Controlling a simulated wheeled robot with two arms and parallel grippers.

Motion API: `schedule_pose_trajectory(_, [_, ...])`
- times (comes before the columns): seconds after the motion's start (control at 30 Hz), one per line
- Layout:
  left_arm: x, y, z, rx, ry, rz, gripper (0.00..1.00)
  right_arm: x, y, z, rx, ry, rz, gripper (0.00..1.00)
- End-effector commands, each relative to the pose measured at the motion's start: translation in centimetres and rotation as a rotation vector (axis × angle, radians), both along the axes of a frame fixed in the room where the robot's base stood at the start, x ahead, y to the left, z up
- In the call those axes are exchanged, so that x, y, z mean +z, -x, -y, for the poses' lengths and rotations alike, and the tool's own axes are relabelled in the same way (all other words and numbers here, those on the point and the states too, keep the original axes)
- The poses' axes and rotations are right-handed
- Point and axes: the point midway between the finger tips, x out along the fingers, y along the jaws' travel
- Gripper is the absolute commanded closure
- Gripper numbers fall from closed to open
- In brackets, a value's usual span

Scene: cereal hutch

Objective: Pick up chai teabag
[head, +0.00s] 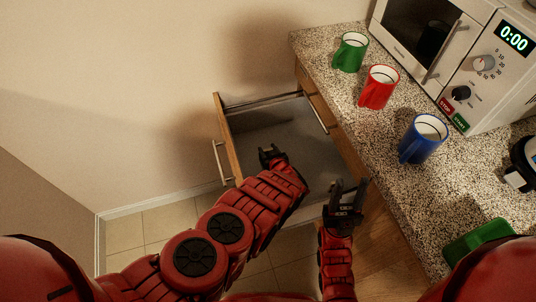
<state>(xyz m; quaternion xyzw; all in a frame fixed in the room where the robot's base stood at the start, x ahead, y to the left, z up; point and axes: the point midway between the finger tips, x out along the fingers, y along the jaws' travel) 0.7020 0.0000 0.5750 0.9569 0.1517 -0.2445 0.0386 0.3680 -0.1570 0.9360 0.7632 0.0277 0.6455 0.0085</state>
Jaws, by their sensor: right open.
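I cannot make out a chai teabag in the head view. An open drawer (228,135) with a wooden front and a metal handle sticks out from the counter; the visible part of its grey inside looks empty, and my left arm hides part of it. My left gripper (270,153) is over or inside the drawer; its fingers are small and dark, and I cannot tell whether they are apart. My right gripper (349,186) is open, with nothing seen between its fingers, between the drawer and the counter's front edge.
A green mug (348,54), a red mug (378,89) and a blue mug (421,141) stand on the speckled counter (385,165). A white microwave (466,62) stands behind them. A green object (477,241) and a partly cut-off black-and-white appliance (522,168) are at the right.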

Motion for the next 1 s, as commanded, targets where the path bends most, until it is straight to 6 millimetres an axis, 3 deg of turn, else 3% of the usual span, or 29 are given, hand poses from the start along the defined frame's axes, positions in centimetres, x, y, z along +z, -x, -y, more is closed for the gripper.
schedule_pose_trajectory(0.03, [0.0,0.0,0.0,0.0,0.0,0.0,0.74,0.0,0.0,0.0,0.0,0.0,0.0,0.55])
schedule_pose_trajectory(0.2, [0.0,0.0,0.0,0.0,0.0,0.0,1.0,0.0,0.0,0.0,0.0,0.0,0.0,0.55])
schedule_pose_trajectory(0.57, [0.5,0.0,0.0,0.0,0.0,0.0,1.0,0.2,0.0,0.0,0.0,0.0,0.0,0.55])
schedule_pose_trajectory(1.0, [5.7,-0.1,0.1,0.0,0.001,0.0,1.0,1.7,0.0,0.0,0.0,0.0,0.0,0.55])
